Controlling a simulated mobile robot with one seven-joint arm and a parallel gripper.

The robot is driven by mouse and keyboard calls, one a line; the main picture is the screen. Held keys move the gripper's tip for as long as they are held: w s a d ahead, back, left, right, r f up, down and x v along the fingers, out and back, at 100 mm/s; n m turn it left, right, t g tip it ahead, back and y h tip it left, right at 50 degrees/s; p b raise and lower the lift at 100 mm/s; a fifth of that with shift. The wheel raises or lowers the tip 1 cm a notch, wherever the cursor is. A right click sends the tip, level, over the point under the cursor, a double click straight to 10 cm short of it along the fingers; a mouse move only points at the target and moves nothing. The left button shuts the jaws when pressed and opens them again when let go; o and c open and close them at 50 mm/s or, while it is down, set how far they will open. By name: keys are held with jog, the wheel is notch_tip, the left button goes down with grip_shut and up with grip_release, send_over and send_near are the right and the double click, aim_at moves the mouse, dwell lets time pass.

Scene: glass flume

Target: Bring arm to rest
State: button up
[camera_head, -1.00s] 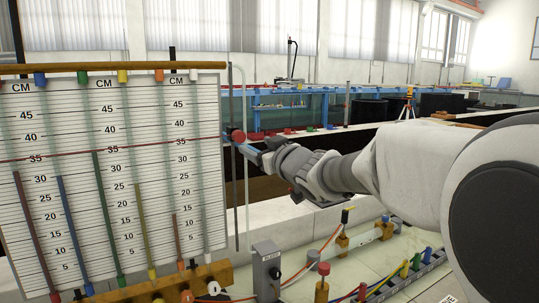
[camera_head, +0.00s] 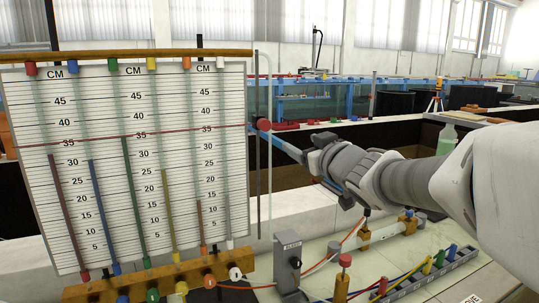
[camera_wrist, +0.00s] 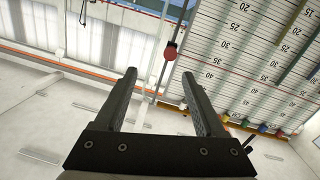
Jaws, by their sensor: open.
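My gripper (camera_wrist: 160,80) is open and empty in the wrist view, its two dark fingers apart with only background between them. In the head view my arm reaches in from the right, and the gripper's end (camera_head: 302,153) lies just right of the manometer board (camera_head: 215,160). The fingertips are too small there to make out clearly. A red knob (camera_head: 263,125) on the board's right edge is a little above and left of the gripper. The same knob shows in the wrist view (camera_wrist: 170,50), beyond the fingers. I cannot tell whether anything touches.
The board carries several coloured tubes and a red line. Below are a grey bleed box (camera_head: 289,262), a red-topped post (camera_head: 343,276) and a grey rack (camera_head: 435,272) with coloured plugs and wires. A green bottle (camera_head: 447,138) stands behind my arm. Blue-framed flume (camera_head: 350,81) runs behind.

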jog(key=s+d+f+m+g+h, duration=0.2)
jog(key=s+d+f+m+h, duration=0.25)
jog(key=s+d, duration=0.2)
jog(key=s+f+g, duration=0.3)
jog(key=s+f, duration=0.1)
jog(key=s, duration=0.4)
jog(key=s+f+m+g, duration=0.1)
jog(key=s+f+g, duration=0.2)
jog(key=s+f, duration=0.2)
jog(key=s+f+g, duration=0.3)
jog(key=s+f, duration=0.2)
jog(key=s, duration=0.6)
jog(key=shift+s+a+f+h, duration=0.15)
jog(key=shift+a+f+h, duration=0.1)
jog(key=shift+a+h, duration=0.1)
jog(key=shift+o, duration=0.3)
